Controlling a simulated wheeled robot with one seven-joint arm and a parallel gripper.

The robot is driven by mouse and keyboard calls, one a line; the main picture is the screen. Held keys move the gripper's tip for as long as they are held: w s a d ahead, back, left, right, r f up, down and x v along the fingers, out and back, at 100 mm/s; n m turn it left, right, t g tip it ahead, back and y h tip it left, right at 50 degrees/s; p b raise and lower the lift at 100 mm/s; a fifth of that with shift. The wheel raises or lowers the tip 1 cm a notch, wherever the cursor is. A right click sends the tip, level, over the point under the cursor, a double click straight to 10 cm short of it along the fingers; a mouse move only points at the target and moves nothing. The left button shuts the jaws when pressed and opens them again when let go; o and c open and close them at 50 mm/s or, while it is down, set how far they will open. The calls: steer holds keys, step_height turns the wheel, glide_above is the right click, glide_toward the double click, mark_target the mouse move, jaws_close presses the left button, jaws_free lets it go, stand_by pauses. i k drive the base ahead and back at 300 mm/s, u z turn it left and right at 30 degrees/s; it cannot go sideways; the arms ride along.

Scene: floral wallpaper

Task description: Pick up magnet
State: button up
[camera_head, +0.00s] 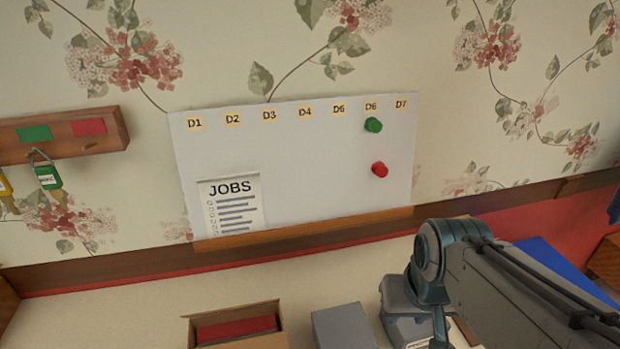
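A green magnet (373,125) is on the white board (290,155), just below the D6 label. A red magnet (380,170) is on the same board, lower down, below the green one. The board hangs on the wallpapered wall, with labels D1 to D7 along its top and a JOBS sheet (231,206) at its lower left. My arm is in view at the lower right, below and to the right of the board. My gripper's fingertips do not show, so I cannot see whether it holds anything.
A wooden key rack (62,135) with hanging keys (48,177) is on the wall at left. An open cardboard box (235,325) and a grey box (343,327) stand on the surface below the board. A blue item (560,265) is behind my arm. The space before the board is clear.

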mark_target(378, 168)
steer(key=k, duration=1.2)
steer(key=z, duration=0.65)
steer(key=i, duration=1.45)
steer(key=u, duration=0.6)
